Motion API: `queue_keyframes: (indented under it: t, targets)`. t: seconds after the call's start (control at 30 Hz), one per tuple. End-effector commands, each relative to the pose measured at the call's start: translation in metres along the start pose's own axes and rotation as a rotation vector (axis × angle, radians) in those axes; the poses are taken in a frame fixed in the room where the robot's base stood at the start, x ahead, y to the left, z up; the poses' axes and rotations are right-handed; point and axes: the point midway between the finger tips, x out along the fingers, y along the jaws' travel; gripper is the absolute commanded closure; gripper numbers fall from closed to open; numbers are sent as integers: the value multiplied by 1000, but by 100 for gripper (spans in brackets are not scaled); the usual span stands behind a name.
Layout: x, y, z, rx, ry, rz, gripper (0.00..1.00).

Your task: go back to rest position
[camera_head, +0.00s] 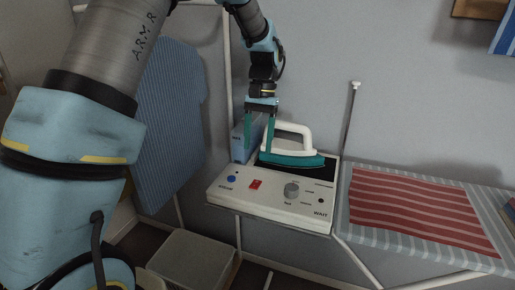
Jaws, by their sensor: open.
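My gripper (258,130) points down with its two green fingers apart. It is at the left of a teal and white iron (291,150), in front of a blue box (241,141). The nearer part of the iron's left side is close to the right finger; I cannot tell whether they touch. The iron rests on a white control panel unit (268,206) with a blue button, a red switch, a grey knob and the word WAIT. My arm reaches in from the upper left.
An ironing board with a red striped cloth (418,208) extends to the right of the unit. A thin upright rod (348,125) stands behind it. A blue striped board (172,120) leans at the left. A grey bin (190,262) stands below. The wall is close behind.

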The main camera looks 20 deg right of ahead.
Motion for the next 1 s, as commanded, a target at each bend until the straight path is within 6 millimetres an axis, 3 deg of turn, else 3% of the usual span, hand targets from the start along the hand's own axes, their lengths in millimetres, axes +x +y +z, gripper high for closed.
queue_keyframes:
  t: [0.33, 0.47, 0.57, 0.7, 0.8, 1.0]
  targets:
    - [0, -1, 0, -2, 2, 1, 38]
    - [0, -26, 13, -49, 28, 13, 38]
    - [3, -68, 40, -138, 79, 32, 38]
    - [17, -134, 103, -311, 185, 56, 38]
    - [31, -166, 153, -431, 256, 61, 38]
    - [57, -191, 228, -601, 356, 50, 38]
